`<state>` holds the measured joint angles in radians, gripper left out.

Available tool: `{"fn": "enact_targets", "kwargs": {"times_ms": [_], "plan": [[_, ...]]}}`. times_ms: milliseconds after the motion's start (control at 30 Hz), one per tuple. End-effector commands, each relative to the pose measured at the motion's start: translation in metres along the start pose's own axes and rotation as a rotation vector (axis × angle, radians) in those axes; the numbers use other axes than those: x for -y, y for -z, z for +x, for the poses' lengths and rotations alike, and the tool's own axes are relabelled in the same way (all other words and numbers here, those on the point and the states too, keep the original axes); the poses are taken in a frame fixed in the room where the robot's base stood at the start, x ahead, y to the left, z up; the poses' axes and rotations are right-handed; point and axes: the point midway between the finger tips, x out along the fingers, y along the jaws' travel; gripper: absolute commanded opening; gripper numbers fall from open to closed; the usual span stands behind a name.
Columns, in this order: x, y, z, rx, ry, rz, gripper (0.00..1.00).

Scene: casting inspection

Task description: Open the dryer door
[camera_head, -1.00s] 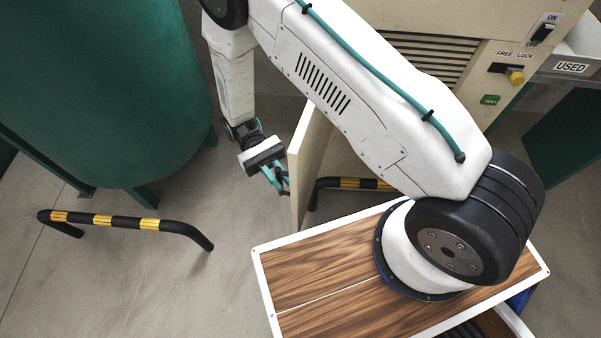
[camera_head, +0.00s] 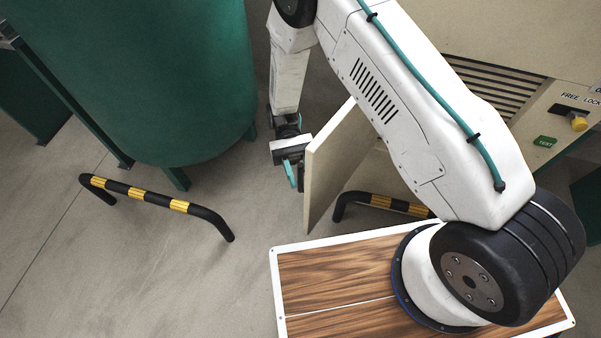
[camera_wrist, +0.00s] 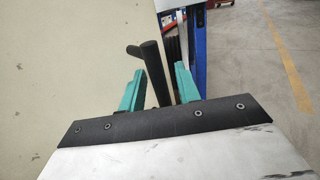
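The dryer door (camera_head: 338,165), a cream panel, stands swung out from the cream dryer (camera_head: 470,30) in the head view. It also fills the left of the wrist view (camera_wrist: 60,60). My gripper (camera_head: 294,174) is beside the door's outer left face, near its free edge. In the wrist view, the teal fingers of my gripper (camera_wrist: 160,88) are apart, one on each side of the dark door handle (camera_wrist: 154,72). Narrow gaps seem to show between handle and fingers; contact at the lower part is hidden. My arm hides the door's hinge side.
A black and yellow barrier (camera_head: 150,196) stands on the floor at left, and another (camera_head: 385,203) behind the door. A large green tank (camera_head: 150,80) stands left of my gripper. Clear floor (camera_head: 150,270) lies at front left.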

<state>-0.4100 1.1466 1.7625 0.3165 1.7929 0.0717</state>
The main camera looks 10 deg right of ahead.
Motion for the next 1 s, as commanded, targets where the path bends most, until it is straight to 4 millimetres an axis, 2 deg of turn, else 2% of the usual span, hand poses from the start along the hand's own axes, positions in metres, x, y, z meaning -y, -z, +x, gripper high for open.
{"fn": "enact_targets", "kwargs": {"times_ms": [267, 700, 1000], "plan": [[0.0, 0.0, -0.006, -0.001, -0.001, 0.0, 0.33], [0.001, 0.001, -0.072, -0.002, -0.001, -0.001, 0.33], [0.001, 0.0, -0.078, 0.001, -0.002, 0.0, 0.33]]}}
